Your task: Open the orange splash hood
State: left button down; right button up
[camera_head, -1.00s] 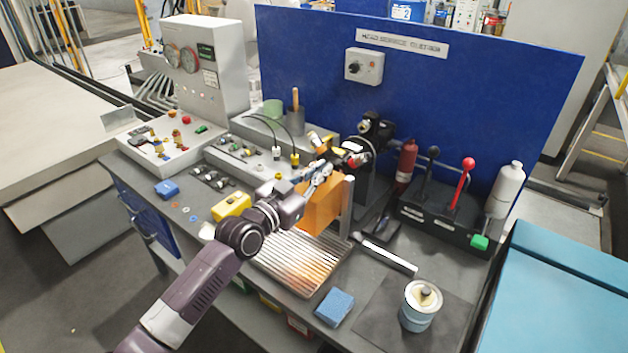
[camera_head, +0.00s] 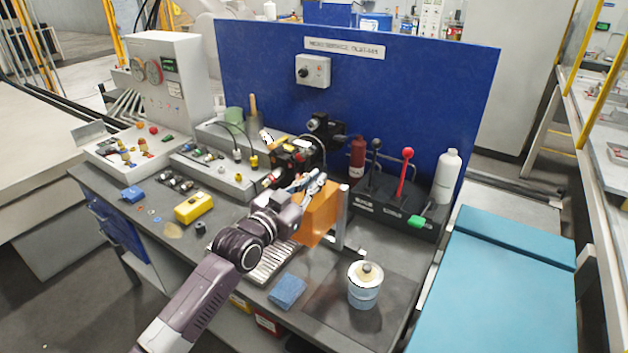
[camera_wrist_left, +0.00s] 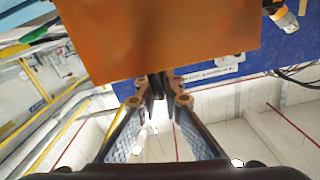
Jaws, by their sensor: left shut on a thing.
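The orange splash hood (camera_head: 320,214) is at the front of the black machine head on the bench, beside an upright silver post (camera_head: 342,216). My left gripper (camera_head: 312,183) is at the hood's upper edge, shut on it. In the left wrist view the hood (camera_wrist_left: 170,35) is a flat orange panel filling the upper middle. There the left gripper's fingertips (camera_wrist_left: 157,86) are close together at the panel's edge; the exact contact is partly hidden. The black machine head (camera_head: 298,155) shows behind the gripper. My right gripper is not in view.
A ribbed metal tray (camera_head: 268,266) lies below my arm. A blue sponge (camera_head: 287,292) and a lidded can (camera_head: 364,286) stand in front. Right of the hood are a lever box (camera_head: 385,215) and a white bottle (camera_head: 447,177). A blue panel (camera_head: 430,95) closes the back.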

pick_arm(q)
jog(key=c, duration=2.2)
grip_release()
jog(key=shift+s+f, duration=0.1)
jog(key=shift+o, duration=0.5)
jog(key=v, duration=1.2)
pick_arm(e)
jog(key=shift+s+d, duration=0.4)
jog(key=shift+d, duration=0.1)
pick_arm(q)
jog(key=shift+d, duration=0.1)
